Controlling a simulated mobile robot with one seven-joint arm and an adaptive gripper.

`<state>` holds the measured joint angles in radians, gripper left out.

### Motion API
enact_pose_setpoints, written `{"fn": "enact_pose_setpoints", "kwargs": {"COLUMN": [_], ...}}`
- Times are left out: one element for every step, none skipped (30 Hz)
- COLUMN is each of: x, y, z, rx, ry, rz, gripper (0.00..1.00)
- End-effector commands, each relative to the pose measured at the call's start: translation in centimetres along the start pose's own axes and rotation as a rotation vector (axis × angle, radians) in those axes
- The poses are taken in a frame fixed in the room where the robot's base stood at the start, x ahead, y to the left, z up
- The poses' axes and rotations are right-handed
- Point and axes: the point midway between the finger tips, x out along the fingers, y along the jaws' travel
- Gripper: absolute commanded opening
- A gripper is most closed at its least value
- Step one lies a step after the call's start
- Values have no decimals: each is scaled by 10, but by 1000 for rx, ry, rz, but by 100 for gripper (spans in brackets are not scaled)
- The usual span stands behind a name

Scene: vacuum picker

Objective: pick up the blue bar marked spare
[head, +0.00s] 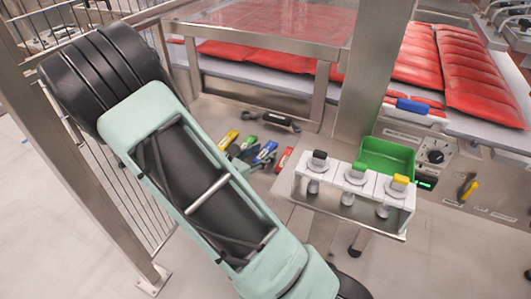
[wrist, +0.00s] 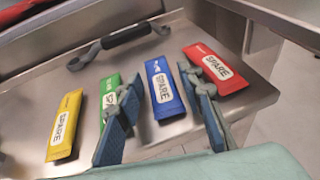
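The blue bar (wrist: 168,104) lies flat on a metal tray, with a white label reading SPARE. It also shows in the head view (head: 267,150), partly covered by my gripper. My gripper (wrist: 157,84) is open and empty, its two blue-padded fingers on either side of the blue bar in the wrist view. The left finger overlaps the green bar (wrist: 107,84) in the picture; the right finger overlaps the edge of the red bar (wrist: 232,84). I cannot tell how high the fingertips are above the tray.
A yellow bar (wrist: 66,128) lies at the left; yellow and red labels also read SPARE. A black-handled tool (wrist: 125,36) lies behind the bars. In the head view, a white rack (head: 345,185) with capped suction cups and a green bin (head: 400,151) stand right.

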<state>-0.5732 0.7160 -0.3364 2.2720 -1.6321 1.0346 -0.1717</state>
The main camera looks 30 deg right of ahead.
Motion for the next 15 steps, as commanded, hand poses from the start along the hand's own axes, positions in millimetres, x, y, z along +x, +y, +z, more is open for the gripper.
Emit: {"fn": "enact_pose_setpoints", "kwargs": {"x": [0, 0, 0, 0, 0, 0, 0, 0, 0, -1, -1, -1, -1, -1, -1], "y": [0, 0, 0, 0, 0, 0, 0, 0, 0, 0, 0, 0, 0, 0, 0], "z": [0, 0, 0, 0, 0, 0, 0, 0, 0, 0, 0, 0, 0, 0, 0], "rx": [0, 0, 0, 0, 0, 0, 1, 1, 1, 1, 1, 1, 1, 1, 1], "ry": [0, 0, 0, 0, 0, 0, 0, 0, 0, 0, 0, 0, 0, 0, 0], "rz": [0, 0, 0, 0, 0, 0, 0, 0, 0, 0, 0, 0, 0, 0, 0], "gripper": [35, 35, 35, 34, 30, 26, 22, 19, 15, 11, 8, 4, 1, 1, 1]}}
